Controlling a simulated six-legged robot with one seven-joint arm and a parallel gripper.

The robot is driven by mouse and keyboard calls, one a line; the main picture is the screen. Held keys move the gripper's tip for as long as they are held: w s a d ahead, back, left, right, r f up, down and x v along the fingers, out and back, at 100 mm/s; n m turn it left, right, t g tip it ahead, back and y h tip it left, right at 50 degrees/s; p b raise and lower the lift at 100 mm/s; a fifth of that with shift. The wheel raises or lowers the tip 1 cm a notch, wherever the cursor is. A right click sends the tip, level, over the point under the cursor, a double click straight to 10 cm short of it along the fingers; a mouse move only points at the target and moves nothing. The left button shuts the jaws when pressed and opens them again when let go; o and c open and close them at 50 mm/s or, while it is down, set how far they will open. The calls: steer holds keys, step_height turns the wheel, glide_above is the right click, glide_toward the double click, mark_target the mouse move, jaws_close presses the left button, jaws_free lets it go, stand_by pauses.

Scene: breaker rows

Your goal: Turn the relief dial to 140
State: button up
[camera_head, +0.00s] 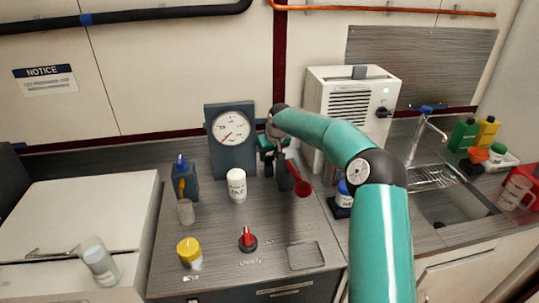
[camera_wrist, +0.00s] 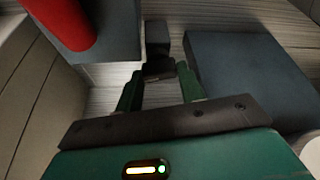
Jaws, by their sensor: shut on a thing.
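A round white gauge with a red needle (camera_head: 231,127) sits on an upright dark grey housing (camera_head: 235,162) at the back of the counter. Its numbers are too small to read. A red knob (camera_head: 248,240) and a yellow knob (camera_head: 189,252) stand at the counter's front; I cannot tell which thing is the relief dial. My gripper (camera_head: 268,160) is right of the gauge housing, low near the counter. In the wrist view my gripper (camera_wrist: 160,77) is shut on a small dark grey block (camera_wrist: 158,42), between two larger dark grey blocks. Its lower part is hidden.
A dark holder (camera_head: 284,175) with a red scoop (camera_head: 302,188) is close right of my gripper. A white bottle (camera_head: 237,186) stands before the gauge. A white heater-like box (camera_head: 350,100) is behind my arm. The sink (camera_head: 455,205) lies right.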

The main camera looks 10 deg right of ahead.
steer(key=shift+d+n+g+y, duration=0.1)
steer(key=shift+n+g+y, duration=0.3)
steer(key=shift+n, duration=1)
steer(key=shift+d+n+g+y, duration=0.15)
steer(key=shift+n+y, duration=0.35)
steer(key=shift+n, duration=0.9)
steer(key=shift+r, duration=0.1)
steer(key=o, duration=0.7)
steer(key=shift+w+a, duration=0.1)
steer(key=v, duration=1.3)
steer(key=shift+d+r, duration=0.25)
steer(key=shift+r, duration=0.1)
